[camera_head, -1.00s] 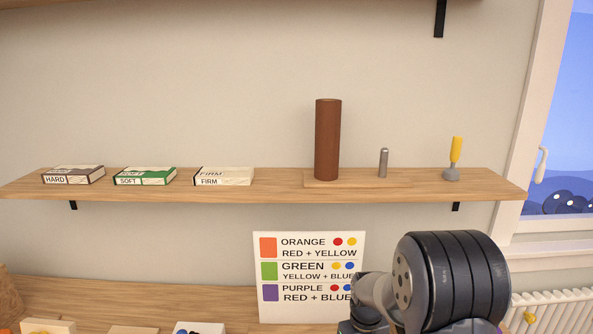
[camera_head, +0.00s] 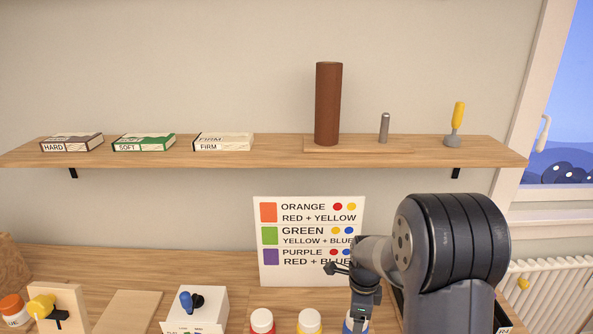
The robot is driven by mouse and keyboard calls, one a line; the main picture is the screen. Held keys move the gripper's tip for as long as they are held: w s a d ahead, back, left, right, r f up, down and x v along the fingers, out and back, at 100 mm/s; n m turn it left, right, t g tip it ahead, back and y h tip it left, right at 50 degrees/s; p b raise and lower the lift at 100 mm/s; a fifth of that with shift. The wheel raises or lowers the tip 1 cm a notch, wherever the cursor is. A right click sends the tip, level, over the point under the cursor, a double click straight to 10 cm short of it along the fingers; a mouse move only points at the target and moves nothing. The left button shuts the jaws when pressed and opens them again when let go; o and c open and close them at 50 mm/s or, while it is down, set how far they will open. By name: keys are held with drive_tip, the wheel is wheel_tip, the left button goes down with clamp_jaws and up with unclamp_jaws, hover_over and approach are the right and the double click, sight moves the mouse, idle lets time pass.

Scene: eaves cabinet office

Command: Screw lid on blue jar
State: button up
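At the bottom edge, a jar with a white top and some blue (camera_head: 349,326) shows only in part, below and partly behind my arm's end. I take it to be the blue jar, but I cannot tell whether the white part is a lid seated on it. My gripper (camera_head: 364,305) hangs down close above this jar. Its fingertips are not clear, so I cannot tell whether it is open or holds something.
Jars with white lids, one red (camera_head: 262,321) and one yellow (camera_head: 309,321), stand to the left. Further left are a white box (camera_head: 208,305) with a blue knob, a wooden board (camera_head: 125,312) and an orange-topped jar (camera_head: 12,309). A colour chart (camera_head: 275,271) stands behind.

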drive_tip(key=n, duration=1.1)
drive_tip(key=shift+c, duration=0.5)
drive_tip(key=c, duration=1.1)
drive_tip(key=shift+o, duration=0.2)
drive_tip(key=m, duration=0.5)
drive_tip(key=shift+m, duration=1.3)
drive_tip(key=m, duration=0.3)
drive_tip(key=shift+f+m, duration=0.1)
drive_tip(key=shift+m, duration=0.2)
drive_tip(key=m, duration=0.4)
drive_tip(key=shift+b, duration=0.3)
